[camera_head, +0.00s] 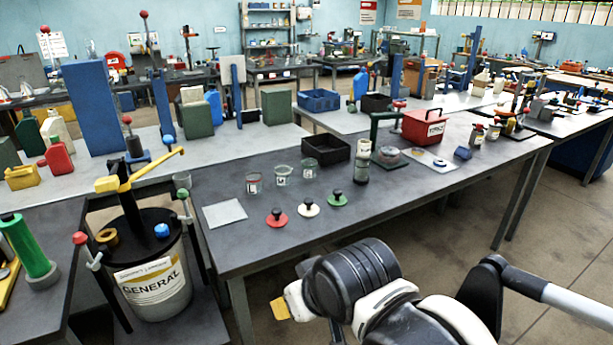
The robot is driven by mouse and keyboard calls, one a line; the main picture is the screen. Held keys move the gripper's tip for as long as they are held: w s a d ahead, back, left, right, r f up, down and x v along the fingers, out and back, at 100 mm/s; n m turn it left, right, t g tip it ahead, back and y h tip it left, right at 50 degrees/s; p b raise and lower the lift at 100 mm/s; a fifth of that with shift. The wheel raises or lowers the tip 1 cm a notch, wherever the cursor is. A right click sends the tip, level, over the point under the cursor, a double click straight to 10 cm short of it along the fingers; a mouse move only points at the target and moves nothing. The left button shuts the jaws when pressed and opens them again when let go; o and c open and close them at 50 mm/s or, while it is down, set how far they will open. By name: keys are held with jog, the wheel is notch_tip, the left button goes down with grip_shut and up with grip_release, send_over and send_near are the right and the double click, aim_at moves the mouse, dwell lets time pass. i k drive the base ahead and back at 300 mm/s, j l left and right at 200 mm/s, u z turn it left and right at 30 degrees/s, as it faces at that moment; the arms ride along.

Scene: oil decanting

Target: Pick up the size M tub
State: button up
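Three small clear tubs with white labels stand in a row on the grey table: a left tub (254,184), a middle tub (282,176) and a right tub (308,169). The size letters on their labels are too small to read surely, so I cannot tell which is size M. All three look upright and apart from each other. My gripper (281,308) is at the bottom centre, in front of the table's near edge and well away from the tubs. Only a yellow-tipped part of it shows; the rest is hidden behind my arm.
Red (276,219), white (308,208) and green (338,200) knobbed lids lie in front of the tubs. A pale square plate (225,213) lies left. A large GENERAL drum (152,280) stands left.

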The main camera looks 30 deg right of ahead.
aim_at(283, 176)
jog(key=i+j+z, duration=0.2)
jog(key=z, duration=0.15)
jog(key=i+j+z, duration=0.15)
jog(key=j+z, duration=0.2)
jog(key=i+j+z, duration=0.15)
jog(key=j+z, duration=0.2)
jog(key=i+j+z, duration=0.1)
jog(key=j+z, duration=0.6)
